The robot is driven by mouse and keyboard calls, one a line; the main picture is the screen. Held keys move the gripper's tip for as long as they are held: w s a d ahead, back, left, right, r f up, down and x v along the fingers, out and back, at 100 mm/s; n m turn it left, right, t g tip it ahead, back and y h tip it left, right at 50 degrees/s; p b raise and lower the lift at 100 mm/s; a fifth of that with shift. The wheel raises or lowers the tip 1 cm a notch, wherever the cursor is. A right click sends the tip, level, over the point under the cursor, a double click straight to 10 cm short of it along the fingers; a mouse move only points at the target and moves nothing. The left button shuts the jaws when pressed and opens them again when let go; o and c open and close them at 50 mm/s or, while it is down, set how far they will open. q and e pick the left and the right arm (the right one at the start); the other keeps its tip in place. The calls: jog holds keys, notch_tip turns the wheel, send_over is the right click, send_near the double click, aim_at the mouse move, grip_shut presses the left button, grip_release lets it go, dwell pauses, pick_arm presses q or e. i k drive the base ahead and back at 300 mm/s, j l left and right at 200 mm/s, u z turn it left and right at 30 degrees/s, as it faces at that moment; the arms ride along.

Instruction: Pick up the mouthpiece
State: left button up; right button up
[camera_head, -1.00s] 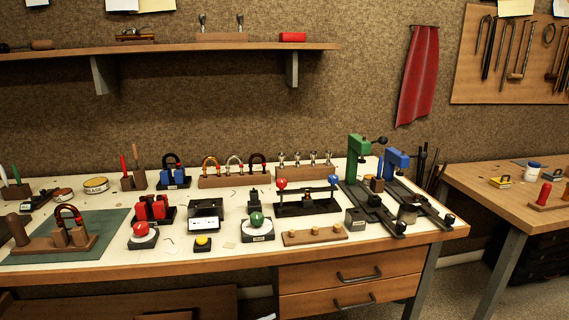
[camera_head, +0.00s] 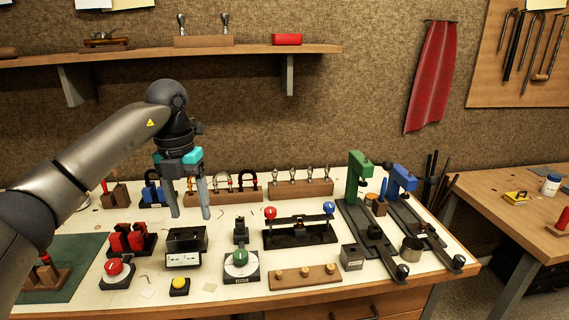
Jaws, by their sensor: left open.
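Several silver mouthpiece-like pieces (camera_head: 294,176) stand upright in a wooden rack (camera_head: 301,190) at the back of the bench. Two similar silver pieces stand on a wooden block (camera_head: 204,42) on the wall shelf. I cannot tell which one is the mouthpiece. My left gripper (camera_head: 190,214) points down over the back left-centre of the bench, left of the rack of silver pieces. Its fingers are apart with nothing between them. It partly hides the block holding curved tubes (camera_head: 237,196). My right gripper is not in view.
A black box with a white label (camera_head: 184,258) stands below the left gripper. A black stand with red and blue knobs (camera_head: 300,233) is in front of the silver pieces. Green (camera_head: 358,180) and blue (camera_head: 401,181) presses stand to their right. The wall shelf (camera_head: 170,52) hangs above.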

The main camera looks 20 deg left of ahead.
aim_at(274, 172)
jog(key=i, duration=1.45)
